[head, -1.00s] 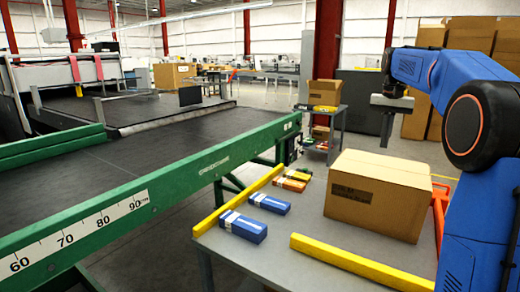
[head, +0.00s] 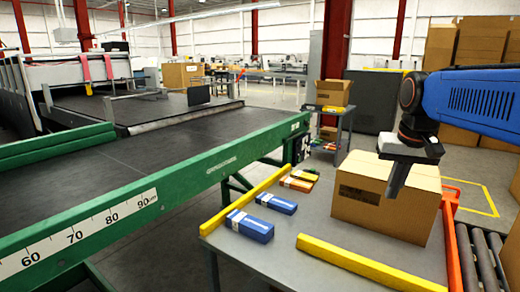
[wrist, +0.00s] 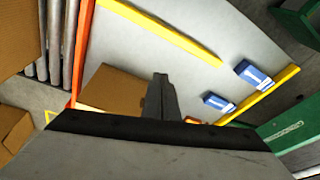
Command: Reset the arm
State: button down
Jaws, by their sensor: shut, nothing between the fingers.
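My gripper (head: 397,180) hangs at the right of the head view, pointing down, in front of the cardboard box (head: 360,210) as seen from the head camera. Its fingers are shut with nothing between them. In the wrist view my gripper (wrist: 160,95) is a dark narrow shape at the centre, and the cardboard box (wrist: 108,92) shows beside it. My blue arm reaches in from the right edge. I cannot tell how far the fingertips are above the box.
The grey table (head: 290,260) has yellow rails (head: 365,263) and several blue and orange cartons (head: 250,226). A green-framed conveyor (head: 160,195) runs along the left. A roller conveyor (head: 480,255) and an orange rail (head: 452,240) lie at the right.

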jog(key=s+a+f+n+t, duration=0.1)
jog(key=s+a+f, duration=0.1)
jog(key=s+f, duration=0.6)
jog(key=s+a+f+n+t, duration=0.1)
jog(key=s+a+f, duration=0.1)
jog(key=s+f, duration=0.5)
jog(key=s, duration=0.3)
jog(key=shift+s+a+f+n, duration=0.35)
jog(key=shift+f+n, duration=0.05)
